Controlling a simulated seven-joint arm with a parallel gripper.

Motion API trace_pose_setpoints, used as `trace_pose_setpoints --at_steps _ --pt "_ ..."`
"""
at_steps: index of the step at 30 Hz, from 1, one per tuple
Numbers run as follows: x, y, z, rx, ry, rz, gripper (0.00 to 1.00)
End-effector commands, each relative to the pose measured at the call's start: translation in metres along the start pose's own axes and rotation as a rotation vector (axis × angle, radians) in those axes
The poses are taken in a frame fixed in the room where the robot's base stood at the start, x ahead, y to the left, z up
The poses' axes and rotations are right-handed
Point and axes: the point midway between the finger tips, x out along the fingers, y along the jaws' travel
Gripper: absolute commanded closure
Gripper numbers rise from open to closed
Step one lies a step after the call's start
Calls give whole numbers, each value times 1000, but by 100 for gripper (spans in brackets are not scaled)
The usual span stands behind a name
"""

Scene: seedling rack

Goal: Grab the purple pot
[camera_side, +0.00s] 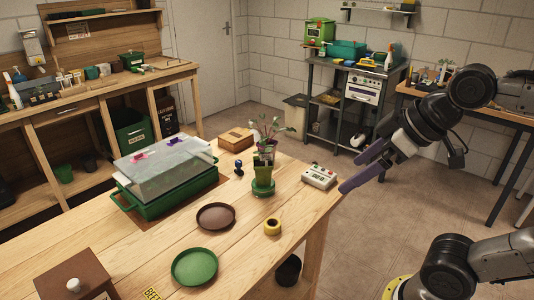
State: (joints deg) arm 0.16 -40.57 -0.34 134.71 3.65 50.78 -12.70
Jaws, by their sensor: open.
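A small pot with a purple tint (266,147) shows around the base of a leafy seedling (270,128) near the table's far right side. A green pot (262,170) is in front of or below it and hides part of it; I cannot tell if they touch. The green pot stands on a green saucer (263,188). My gripper (357,172), with purple fingers, is open and empty. In the picture it is to the right of the pots, apart from them, past the table's right edge.
A white timer-like device (319,177) lies between the pots and my gripper. Bare wood lies at the front right.

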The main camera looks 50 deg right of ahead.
Motion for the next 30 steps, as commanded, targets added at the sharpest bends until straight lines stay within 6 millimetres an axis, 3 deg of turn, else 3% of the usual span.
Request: trace_pose_setpoints --at_steps 1,8,12,18,24,30 --pt "-4 3 -23 -18 21 -3 0" --pt "-5 29 -122 -86 90 -4 0" --pt "11 57 -182 -106 114 4 0" --pt "54 113 -250 -112 131 21 0" --pt "117 183 -290 -90 127 39 0" --pt "193 261 -294 -35 102 54 0"
